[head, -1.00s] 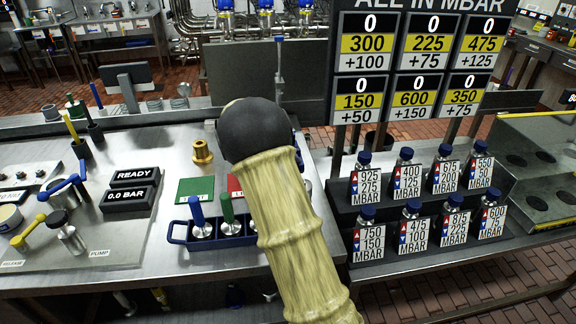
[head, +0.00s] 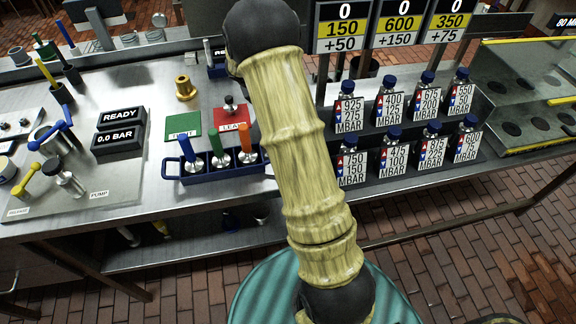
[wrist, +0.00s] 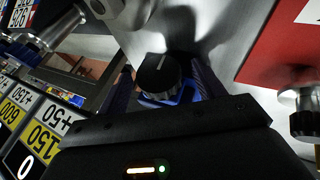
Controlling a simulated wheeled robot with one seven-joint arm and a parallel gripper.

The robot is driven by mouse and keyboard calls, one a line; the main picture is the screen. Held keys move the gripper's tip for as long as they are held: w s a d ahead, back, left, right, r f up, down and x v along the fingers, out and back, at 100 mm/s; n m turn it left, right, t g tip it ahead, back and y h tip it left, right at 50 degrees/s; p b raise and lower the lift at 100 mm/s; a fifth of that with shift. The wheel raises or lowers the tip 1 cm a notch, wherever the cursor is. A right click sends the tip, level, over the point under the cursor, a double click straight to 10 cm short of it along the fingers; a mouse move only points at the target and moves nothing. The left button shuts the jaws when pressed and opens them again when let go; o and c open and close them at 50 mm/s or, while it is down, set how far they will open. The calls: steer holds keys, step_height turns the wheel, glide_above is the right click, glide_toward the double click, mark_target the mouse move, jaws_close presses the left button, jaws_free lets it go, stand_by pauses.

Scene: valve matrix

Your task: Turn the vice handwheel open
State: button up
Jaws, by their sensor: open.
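In the wrist view a round black knob (wrist: 157,74) with a white line on its face sits on a blue body (wrist: 172,97); it looks like the vice handwheel. My gripper (wrist: 165,80) is open, with one dark finger on each side of the knob. I cannot tell whether the fingers touch it. In the head view my arm hides the gripper and the knob; a bit of blue (head: 217,71) showing beside my arm may be part of the vice.
A red pad (head: 232,112) with a small metal valve and a green pad (head: 183,125) lie nearby. A brass fitting (head: 185,88) stands behind. A blue rack (head: 222,169) holds valves with blue, green and orange handles. Labelled bottles stand on a dark stepped stand (head: 412,143) at right.

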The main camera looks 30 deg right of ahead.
steer(key=shift+s+d+r+m+t+y+p, duration=0.15)
steer(key=shift+y+p, duration=0.55)
steer(key=shift+p, duration=1.05)
steer(key=shift+w+d+r+m+t+y+p, duration=0.2)
steer(key=shift+y+p, duration=0.5)
steer(key=shift+p, duration=1.05)
steer(key=shift+a+y+p, duration=0.1)
steer(key=shift+y+p, duration=0.2)
steer(key=shift+p, duration=0.45)
